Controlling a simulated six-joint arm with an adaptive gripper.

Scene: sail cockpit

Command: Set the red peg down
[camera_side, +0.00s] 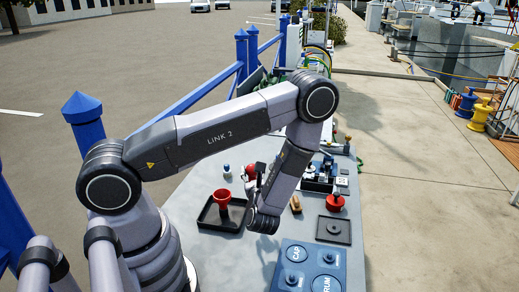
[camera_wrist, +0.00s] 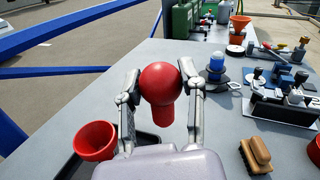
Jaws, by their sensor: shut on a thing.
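The red peg (camera_wrist: 160,84), with a round ball head and a narrower shaft, sits between the two fingers of my gripper (camera_wrist: 161,88) in the wrist view. The fingers are shut on it from both sides. In the side view the peg (camera_side: 250,171) shows partly behind my gripper (camera_side: 257,186), over the grey table. A red cup (camera_side: 222,196) stands in a black tray (camera_side: 208,218) left of my gripper; it also shows at the lower left of the wrist view (camera_wrist: 95,140). The gap between the peg's lower end and the table is hard to judge.
A blue-topped piece (camera_wrist: 217,65) stands beyond the peg. A wooden brush (camera_wrist: 255,152) lies at the right. A black rack of tools (camera_side: 318,178), a red piece (camera_side: 335,202), a dark square plate (camera_side: 333,230) and blue blocks (camera_side: 293,254) occupy the table's right side.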

